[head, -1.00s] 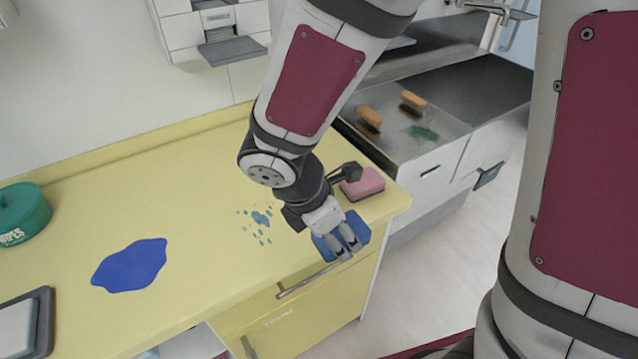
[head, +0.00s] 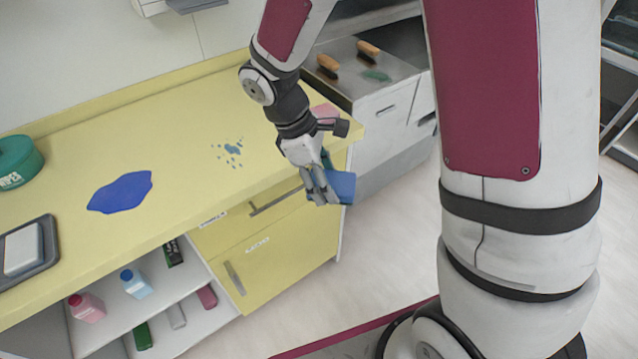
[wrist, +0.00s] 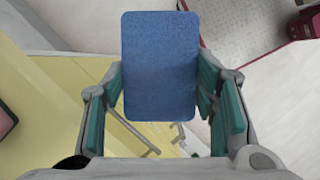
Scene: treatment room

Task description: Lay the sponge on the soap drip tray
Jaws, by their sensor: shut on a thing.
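My gripper (head: 322,196) is shut on a blue rectangular sponge (head: 343,186), out in front of the counter's right end. In the wrist view the sponge (wrist: 160,65) sits between the two green-padded fingers, its broad blue face showing. A dark grey tray (head: 48,262) with a white block on it lies at the counter's left front. A grey ledge (head: 196,4) under a wall unit is cut off by the top of the head view. I cannot tell for sure which of these is the soap drip tray.
The yellow counter (head: 120,140) carries a blue puddle (head: 121,192), blue drops (head: 232,150), a green tub (head: 18,162) and a pink block (head: 327,111) partly behind my arm. Bottles stand on the open shelf below. Two brushes (head: 368,50) lie on the steel worktop behind.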

